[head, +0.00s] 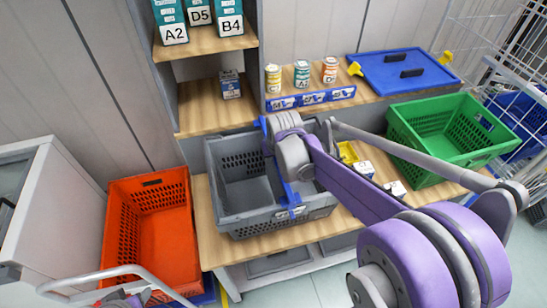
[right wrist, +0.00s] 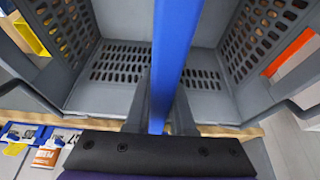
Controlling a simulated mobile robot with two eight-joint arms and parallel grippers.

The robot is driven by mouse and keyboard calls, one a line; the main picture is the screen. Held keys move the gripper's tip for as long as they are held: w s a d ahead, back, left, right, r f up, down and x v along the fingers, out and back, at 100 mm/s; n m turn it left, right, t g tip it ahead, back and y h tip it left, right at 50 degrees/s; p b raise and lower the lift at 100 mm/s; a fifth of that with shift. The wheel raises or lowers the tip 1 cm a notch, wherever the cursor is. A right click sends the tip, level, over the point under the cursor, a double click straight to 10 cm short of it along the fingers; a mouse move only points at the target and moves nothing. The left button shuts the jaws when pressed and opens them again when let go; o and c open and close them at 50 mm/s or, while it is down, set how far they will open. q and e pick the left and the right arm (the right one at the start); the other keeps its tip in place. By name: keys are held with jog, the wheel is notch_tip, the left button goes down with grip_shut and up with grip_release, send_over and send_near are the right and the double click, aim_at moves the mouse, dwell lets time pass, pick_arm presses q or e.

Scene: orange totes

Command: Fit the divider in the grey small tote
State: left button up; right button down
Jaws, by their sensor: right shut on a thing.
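The grey small tote (head: 225,222) stands on the wooden bench in the head view, open side up. Its slotted walls and floor show in the right wrist view (right wrist: 110,95). My right gripper (head: 287,176) is over the tote, shut on the blue divider (head: 291,196). In the right wrist view the divider (right wrist: 177,45) runs edge-on between the two fingers, across the tote's opening. In the head view it spans from the back rim to the front rim. I cannot tell how deep it sits; my arm hides part of the tote's right side.
An orange tote (head: 118,238) stands left of the bench, a green crate (head: 430,160) on its right. Small yellow and white boxes (head: 364,168) lie right of the grey tote. Cans (head: 302,73) and a blue tray (head: 380,72) are on the shelf behind.

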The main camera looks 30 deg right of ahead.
jog(key=shift+f+b, duration=0.3)
jog(key=shift+f, duration=0.3)
jog(key=c, duration=0.8)
grip_release()
jog(key=shift+o, duration=0.2)
jog(key=shift+s+r+p, duration=0.2)
jog(key=shift+r+p, duration=0.3)
jog(key=shift+r, duration=0.75)
jog(key=v, duration=1)
jog(key=shift+s+r+p, duration=0.2)
jog(key=shift+r+p, duration=0.15)
